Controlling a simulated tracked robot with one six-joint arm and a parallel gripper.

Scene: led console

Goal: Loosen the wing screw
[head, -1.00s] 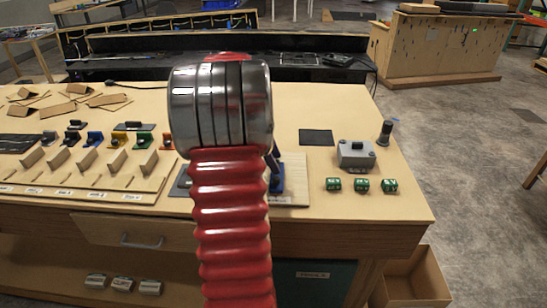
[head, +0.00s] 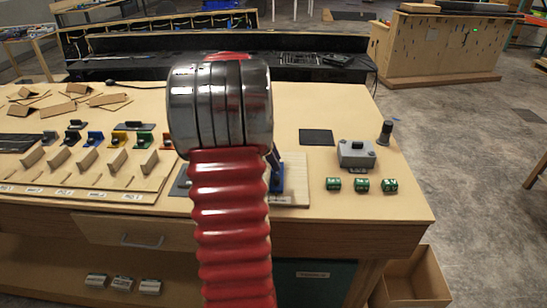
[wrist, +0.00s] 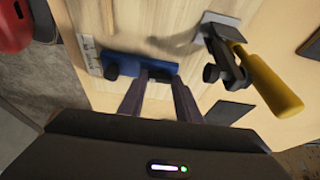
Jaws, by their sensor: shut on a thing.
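In the wrist view, the two fingers of my gripper (wrist: 159,78) reach a blue fixture (wrist: 122,67) on a light wooden board. They are shut on a small dark part at the fixture, which I take to be the wing screw; the fingers hide most of it and I cannot tell its angle. In the head view, my red and metal arm covers the gripper and the screw. Only a strip of a blue fixture (head: 276,175) shows at the arm's right side.
A toggle clamp with a yellow handle (wrist: 272,82) stands close to the right of my fingers in the wrist view. In the head view, a grey box (head: 356,154), a black knob (head: 385,133) and green cubes (head: 361,185) sit on the right of the wooden bench (head: 350,105).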

